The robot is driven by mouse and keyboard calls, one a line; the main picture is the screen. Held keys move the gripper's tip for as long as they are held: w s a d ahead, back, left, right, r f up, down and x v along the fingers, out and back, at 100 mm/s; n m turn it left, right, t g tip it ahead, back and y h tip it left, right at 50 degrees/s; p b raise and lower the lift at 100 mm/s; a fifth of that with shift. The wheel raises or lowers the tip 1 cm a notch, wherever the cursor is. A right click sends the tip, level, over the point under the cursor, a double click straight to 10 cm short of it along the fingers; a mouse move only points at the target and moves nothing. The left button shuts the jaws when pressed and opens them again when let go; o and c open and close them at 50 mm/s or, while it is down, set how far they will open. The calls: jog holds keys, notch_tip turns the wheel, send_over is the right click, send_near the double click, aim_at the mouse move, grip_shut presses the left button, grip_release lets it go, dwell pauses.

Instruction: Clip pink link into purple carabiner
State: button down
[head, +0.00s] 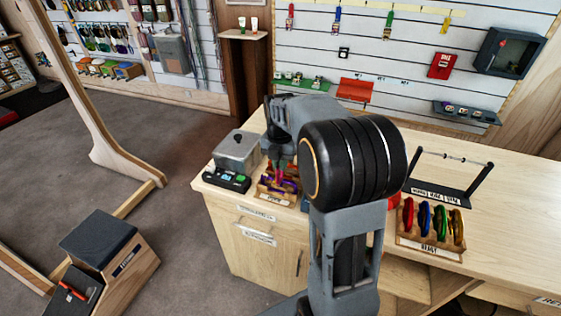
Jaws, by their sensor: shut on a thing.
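My gripper (277,160) points down over a small wooden tray (268,195) near the left end of the counter, partly hidden by my own arm. It is shut on a narrow pink piece, which looks like the pink link (279,174). The purple carabiner (283,187) shows as a small purple shape in the tray just below the pink link. They look very close together; I cannot tell whether they touch or whether the link is inside the carabiner. The carabiner's gate is too small to make out.
The counter (510,215) is clear at far right.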

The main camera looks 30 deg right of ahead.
jog(key=shift+f, duration=0.55)
dwell(0.4)
jog(key=shift+s+d+b, duration=0.25)
jog(key=shift+s+b, duration=0.05)
jog(key=shift+b, duration=0.05)
dwell(0.4)
jog(key=shift+s+d, duration=0.2)
jog(key=shift+s+d+f, duration=0.15)
jog(key=shift+s+d, duration=0.7)
jog(key=shift+s, duration=0.1)
dwell(1.5)
dwell(0.3)
jog(key=c, duration=0.9)
grip_release()
